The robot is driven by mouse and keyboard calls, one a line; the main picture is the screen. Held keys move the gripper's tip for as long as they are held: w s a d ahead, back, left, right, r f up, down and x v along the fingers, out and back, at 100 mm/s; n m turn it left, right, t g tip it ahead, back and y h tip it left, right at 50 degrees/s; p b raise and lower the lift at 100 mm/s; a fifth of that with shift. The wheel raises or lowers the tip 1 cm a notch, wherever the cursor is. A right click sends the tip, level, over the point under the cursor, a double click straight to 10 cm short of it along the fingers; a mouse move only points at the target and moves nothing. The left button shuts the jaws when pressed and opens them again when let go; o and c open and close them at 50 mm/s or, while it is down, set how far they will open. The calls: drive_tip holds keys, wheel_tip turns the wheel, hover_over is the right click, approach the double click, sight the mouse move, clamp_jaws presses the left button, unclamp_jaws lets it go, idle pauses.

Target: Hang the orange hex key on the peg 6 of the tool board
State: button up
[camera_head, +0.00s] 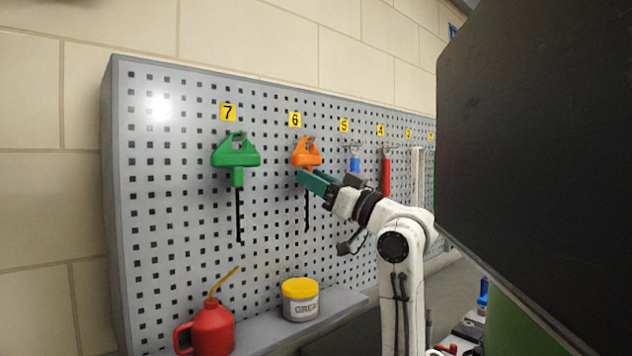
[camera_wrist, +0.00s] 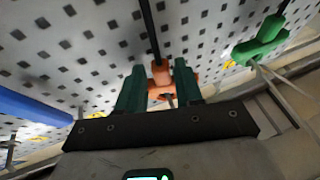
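The orange hex key (camera_head: 306,152) is upright at the peg under label 6 (camera_head: 295,119) on the tool board (camera_head: 178,220). Its black shaft points down. The peg itself is largely hidden behind the handle, so I cannot tell how it sits on it. My gripper (camera_head: 308,180) is at the lower part of the handle. In the wrist view, the green fingers of my gripper (camera_wrist: 160,72) stand on both sides of the orange neck (camera_wrist: 160,74), with small gaps visible. The gripper looks open around the key.
A green hex key (camera_head: 236,152) hangs at peg 7, left of the orange one. Blue and red tools (camera_head: 386,174) hang to the right. A red oil can (camera_head: 211,328) and a yellow-lidded grease tub (camera_head: 300,300) stand on the ledge below. A large dark panel blocks the right side.

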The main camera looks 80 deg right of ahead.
drive_tip(key=shift+o, duration=1.1)
drive_tip(key=shift+s+f, duration=0.1)
drive_tip(key=b+v, duration=0.3)
drive_tip(key=v, duration=0.7)
drive_tip(key=shift+s+a, duration=0.2)
drive_tip(key=shift+s, duration=0.1)
drive_tip(key=shift+f, duration=0.1)
